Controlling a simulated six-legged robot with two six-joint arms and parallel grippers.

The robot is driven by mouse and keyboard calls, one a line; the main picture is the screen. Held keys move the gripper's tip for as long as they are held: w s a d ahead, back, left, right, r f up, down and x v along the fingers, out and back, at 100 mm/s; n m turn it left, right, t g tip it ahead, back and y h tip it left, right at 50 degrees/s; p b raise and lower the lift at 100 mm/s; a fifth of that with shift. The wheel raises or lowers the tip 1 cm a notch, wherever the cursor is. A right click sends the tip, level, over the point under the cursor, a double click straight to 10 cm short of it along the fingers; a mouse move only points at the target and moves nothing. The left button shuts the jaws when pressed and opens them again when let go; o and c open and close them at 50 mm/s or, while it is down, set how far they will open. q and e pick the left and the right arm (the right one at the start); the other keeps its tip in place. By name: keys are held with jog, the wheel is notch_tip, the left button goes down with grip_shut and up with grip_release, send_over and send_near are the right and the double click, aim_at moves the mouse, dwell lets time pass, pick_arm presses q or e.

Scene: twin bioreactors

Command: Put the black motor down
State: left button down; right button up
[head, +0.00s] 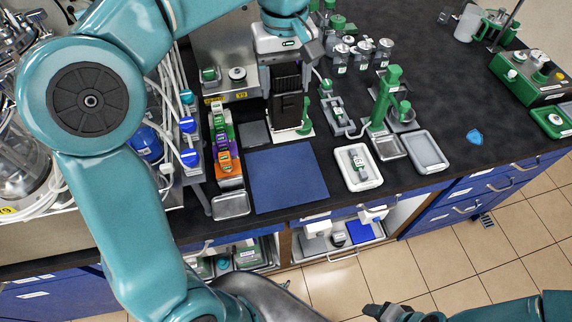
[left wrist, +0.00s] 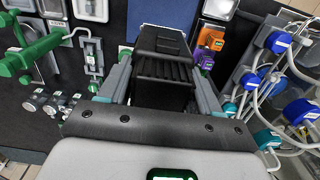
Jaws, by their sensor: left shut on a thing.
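The black motor (head: 286,92) is a dark ribbed block, held upright between the fingers of my left gripper (head: 287,66). In the left wrist view the motor (left wrist: 163,72) fills the space between the two grey fingers of the left gripper (left wrist: 164,85). In the head view it overlaps a white base with a green part (head: 304,128); I cannot tell whether it touches anything below. A blue mat (head: 287,180) lies bare on the black bench in front of it. My right gripper (head: 392,313) shows only partly at the bottom edge, and its jaws are unclear.
A rack of coloured blocks (head: 222,140) and tubing stand left of the mat. A white tray (head: 358,167) with a small device lies to its right. A green stand (head: 384,100) and several jars (head: 362,52) are farther right. The black bench (head: 455,110) has free room at right.

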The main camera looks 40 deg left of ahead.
pick_arm(q)
jog(key=shift+s+d, duration=0.15)
jog(key=shift+s, duration=0.1)
jog(key=shift+s+d+f+b, duration=0.2)
jog(key=shift+s+f, duration=0.1)
jog(key=shift+f, duration=0.35)
jog(key=shift+s+d+f+b, duration=0.15)
jog(key=shift+s+f, duration=0.15)
jog(key=shift+f, duration=0.3)
notch_tip(320, 180, down, 17)
jog(key=b, duration=0.1)
jog(key=shift+w+a, duration=0.15)
jog(key=shift+w, duration=0.15)
jog(key=shift+c, duration=1)
grip_release()
jog(key=shift+w+f, duration=0.1)
jog(key=shift+f, duration=0.1)
jog(key=shift+r, duration=0.1)
jog(key=shift+r, duration=0.1)
